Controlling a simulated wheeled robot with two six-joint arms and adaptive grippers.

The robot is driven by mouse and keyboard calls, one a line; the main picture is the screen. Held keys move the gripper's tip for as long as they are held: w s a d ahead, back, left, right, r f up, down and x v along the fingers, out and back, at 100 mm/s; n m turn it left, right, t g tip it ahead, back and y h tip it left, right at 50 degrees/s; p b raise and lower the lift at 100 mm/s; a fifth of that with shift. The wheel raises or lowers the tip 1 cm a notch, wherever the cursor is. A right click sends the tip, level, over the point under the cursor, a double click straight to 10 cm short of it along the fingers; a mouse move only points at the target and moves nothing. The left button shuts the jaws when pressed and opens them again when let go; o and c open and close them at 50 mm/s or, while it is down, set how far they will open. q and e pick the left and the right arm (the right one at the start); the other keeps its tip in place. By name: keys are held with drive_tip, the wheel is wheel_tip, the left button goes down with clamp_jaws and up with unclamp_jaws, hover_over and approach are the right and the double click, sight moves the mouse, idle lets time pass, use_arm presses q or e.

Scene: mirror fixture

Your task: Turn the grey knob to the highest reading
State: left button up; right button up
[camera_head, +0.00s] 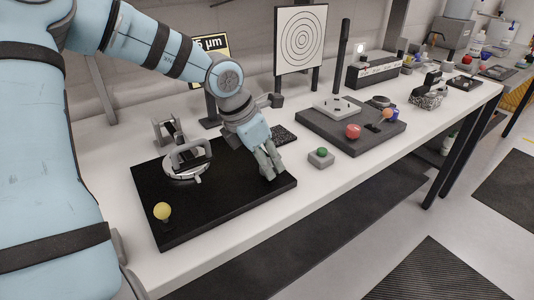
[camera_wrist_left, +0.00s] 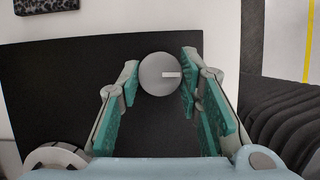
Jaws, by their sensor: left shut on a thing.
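The grey knob (camera_wrist_left: 157,74) is round, with a white mark pointing right in the left wrist view. It sits on a black plate (camera_head: 215,214). My left gripper (camera_head: 269,172) reaches down at the plate's right end and is shut on the knob, with one green-padded finger on each side. The gripper hides the knob in the head view. A display sign (camera_head: 221,43) stands behind my arm, which covers much of it; only "5 µm" can be read. My right gripper is not in view.
A grey mirror mount (camera_head: 187,163) and a yellow ball knob (camera_head: 162,211) are on the black plate. A small block with a green button (camera_head: 321,157) stands right of it. A target board (camera_head: 300,37) and a dark plate with a red knob (camera_head: 353,131) are farther right.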

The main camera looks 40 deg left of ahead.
use_arm(q)
drive_tip(key=m+p, duration=0.1)
drive_tip(key=m+h+p, duration=0.1)
drive_tip(key=p, duration=0.1)
drive_tip(key=shift+r+m+g, duration=0.25)
drive_tip(key=shift+m+g, duration=0.05)
drive_tip(key=shift+g, duration=0.1)
drive_tip(key=shift+a+f+m+h+p, duration=0.1)
drive_tip(key=shift+m+h+p, duration=0.3)
drive_tip(key=shift+m, duration=0.5)
drive_tip(key=shift+w+f+m+g, duration=0.1)
drive_tip(key=shift+m+g, duration=0.2)
drive_tip(key=shift+m, duration=0.2)
drive_tip(key=shift+f+m+h, duration=0.1)
drive_tip(key=shift+m+h, duration=0.2)
drive_tip(key=shift+m, duration=0.6)
drive_tip(key=m+b, duration=0.1)
drive_tip(key=m+g+b, duration=0.1)
drive_tip(key=m, duration=0.1)
drive_tip(key=shift+w+a+m+g+h, duration=0.1)
drive_tip(key=shift+w+m+g+h, duration=0.05)
drive_tip(key=shift+m+g+h, duration=0.15)
drive_tip(key=shift+m+g+b, duration=0.6)
drive_tip(key=shift+m+g, duration=0.3)
drive_tip(key=shift+m, duration=1.2)
drive_tip(key=o, duration=1.1)
drive_tip(key=shift+o, duration=0.2)
